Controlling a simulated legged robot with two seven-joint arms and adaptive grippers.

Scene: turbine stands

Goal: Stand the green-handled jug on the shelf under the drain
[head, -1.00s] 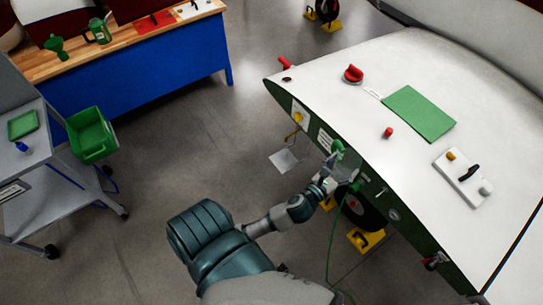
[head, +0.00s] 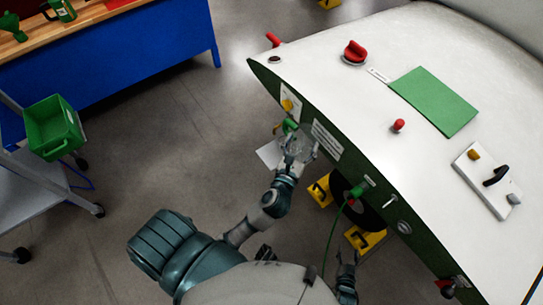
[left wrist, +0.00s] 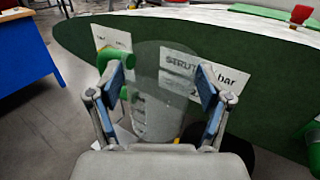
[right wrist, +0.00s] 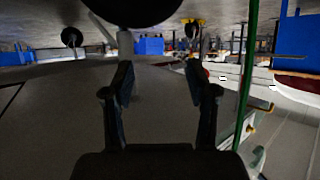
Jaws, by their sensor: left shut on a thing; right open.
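The clear jug (left wrist: 158,100) stands about upright between the fingers of my left gripper (left wrist: 160,92), which is shut on it. Its green handle (head: 289,126) is on the left in the left wrist view. My left gripper (head: 298,150) holds the jug close to the green side panel, left of the lettered sign (head: 327,139). A pale flat plate (head: 268,155), which looks like the shelf, is just left of and below the jug, partly hidden by it. An orange fitting (head: 277,129), perhaps the drain, is above the plate. My right gripper (right wrist: 160,85) is open and empty.
The white-topped housing (head: 440,60) fills the right. A green hose (head: 334,235) hangs from a green fitting (head: 362,185) right of the jug. Yellow chocks (head: 365,239) and a wheel are below. A cart with a green bin (head: 54,128) stands left; floor between is clear.

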